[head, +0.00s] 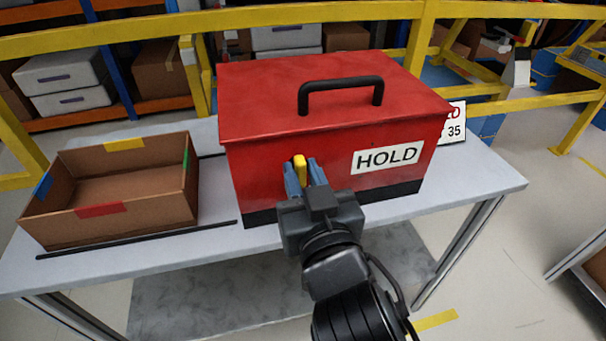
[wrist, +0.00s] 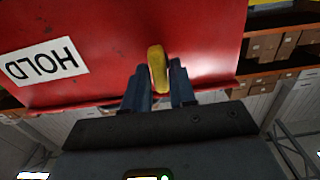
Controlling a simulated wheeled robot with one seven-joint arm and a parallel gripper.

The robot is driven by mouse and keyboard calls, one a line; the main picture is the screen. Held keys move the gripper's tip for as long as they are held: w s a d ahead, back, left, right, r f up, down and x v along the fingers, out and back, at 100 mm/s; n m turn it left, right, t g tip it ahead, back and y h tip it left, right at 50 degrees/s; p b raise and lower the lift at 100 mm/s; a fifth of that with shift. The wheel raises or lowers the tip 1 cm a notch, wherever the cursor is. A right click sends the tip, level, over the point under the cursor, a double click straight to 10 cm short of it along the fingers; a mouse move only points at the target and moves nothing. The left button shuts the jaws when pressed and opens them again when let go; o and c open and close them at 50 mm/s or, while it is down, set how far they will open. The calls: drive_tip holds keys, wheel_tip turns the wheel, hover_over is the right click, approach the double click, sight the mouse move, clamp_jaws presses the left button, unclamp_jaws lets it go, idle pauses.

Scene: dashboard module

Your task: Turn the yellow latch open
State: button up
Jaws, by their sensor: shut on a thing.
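The yellow latch (head: 300,166) is on the front face of a red box (head: 270,160), left of a white HOLD label (head: 387,157). It looks upright in the head view. My gripper (head: 305,172) is at the front face, with its blue-grey fingers on both sides of the latch. In the wrist view the latch (wrist: 157,70) stands between the two fingertips (wrist: 160,78), and my gripper is shut on it. The latch's base is partly hidden by the fingers. The box lid is down.
A black handle (head: 340,85) tops the box. An open cardboard box (head: 110,215) with coloured tabs stands to the left on the grey table (head: 215,240). A white sign (head: 455,125) is behind the red box at right. Yellow rails (head: 330,11) run behind the table.

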clamp_jaws()
drive_tip(key=shift+n, duration=0.3)
drive_tip(key=n+p, duration=0.3)
drive_tip(key=n, duration=0.1)
drive_tip(key=shift+a+r, duration=0.1)
drive_tip(key=n+p, duration=0.2)
drive_tip(key=n, duration=0.2)
drive_tip(key=shift+n+p, duration=0.3)
drive_tip(key=shift+n, duration=0.1)
drive_tip(key=shift+s+a+f+n+p, duration=0.15)
drive_tip(key=shift+n+p, duration=0.9)
drive_tip(key=shift+n, duration=1.05)
drive_tip(key=shift+w+f+n+p, duration=0.15)
drive_tip(key=shift+n+p, duration=0.85)
drive_tip(key=shift+n, duration=1.1)
drive_tip(key=shift+s+f, duration=0.1)
drive_tip(key=o, duration=0.6)
unclamp_jaws()
